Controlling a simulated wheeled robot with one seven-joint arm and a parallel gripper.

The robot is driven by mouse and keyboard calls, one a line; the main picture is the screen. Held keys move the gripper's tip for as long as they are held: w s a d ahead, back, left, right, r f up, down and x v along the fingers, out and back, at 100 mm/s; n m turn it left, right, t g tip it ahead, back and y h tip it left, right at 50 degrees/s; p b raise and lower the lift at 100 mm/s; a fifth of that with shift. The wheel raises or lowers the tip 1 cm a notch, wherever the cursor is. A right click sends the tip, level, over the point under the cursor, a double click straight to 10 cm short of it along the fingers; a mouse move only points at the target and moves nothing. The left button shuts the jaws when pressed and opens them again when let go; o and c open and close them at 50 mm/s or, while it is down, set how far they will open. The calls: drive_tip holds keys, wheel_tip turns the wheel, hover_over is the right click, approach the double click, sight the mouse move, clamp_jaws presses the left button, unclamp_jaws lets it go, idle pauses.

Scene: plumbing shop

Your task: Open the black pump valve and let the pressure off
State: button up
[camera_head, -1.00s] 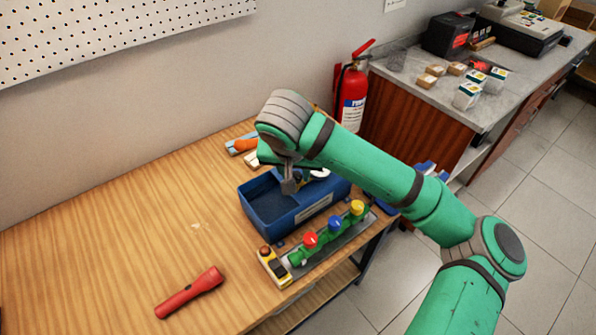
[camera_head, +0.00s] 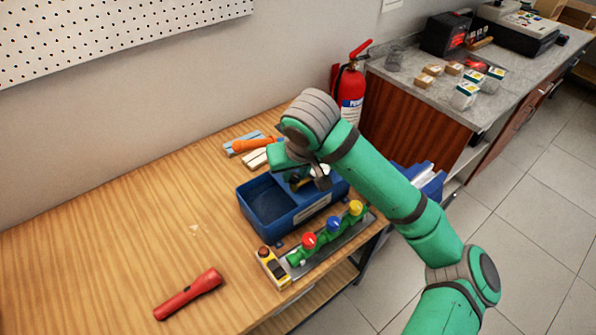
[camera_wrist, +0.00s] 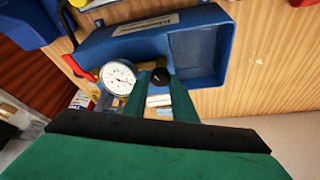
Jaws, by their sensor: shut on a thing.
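The blue test pump (camera_head: 256,228) stands near the table's right edge, its open tank to the left. In the wrist view the pump (camera_wrist: 125,46) shows with a white round gauge (camera_wrist: 118,77) and a small round black valve knob (camera_wrist: 160,75). My gripper (camera_wrist: 160,82) has its two green fingers on either side of this knob and is shut on it. In the head view my gripper (camera_head: 304,180) is over the pump's right part. My wrist hides the knob there.
A green manifold with red (camera_head: 309,240), blue and yellow knobs lies in front of the pump. A yellow box (camera_head: 272,266) sits beside it. A red flashlight (camera_head: 189,293) lies front left. A fire extinguisher (camera_head: 350,85) stands behind. The table's left is clear.

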drive_tip(key=n, duration=0.2)
drive_tip(key=n+y, duration=0.1)
drive_tip(key=n, duration=0.1)
drive_tip(key=shift+w+d+g+y, duration=0.15)
drive_tip(key=shift+d+g+y, duration=0.05)
drive_tip(key=shift+g+y, duration=0.1)
drive_tip(key=n, duration=0.2)
drive_tip(key=n+g, duration=0.1)
drive_tip(key=n, duration=0.1)
drive_tip(key=shift+w+d+y, duration=0.1)
drive_tip(key=shift+d+y, duration=0.15)
drive_tip(key=shift+y, duration=0.15)
drive_tip(key=shift+w+n+g, duration=0.15)
drive_tip(key=shift+n+g, duration=0.15)
drive_tip(key=shift+n, duration=0.3)
drive_tip(key=shift+d+r, duration=0.1)
drive_tip(key=shift+d, duration=0.05)
drive_tip(key=shift+n, duration=0.6)
drive_tip(key=shift+y, duration=0.3)
drive_tip(key=shift+n, duration=0.3)
drive_tip(key=o, duration=0.8)
drive_tip(key=shift+w, duration=0.1)
drive_tip(key=shift+c, duration=0.2)
drive_tip(key=shift+a, duration=0.2)
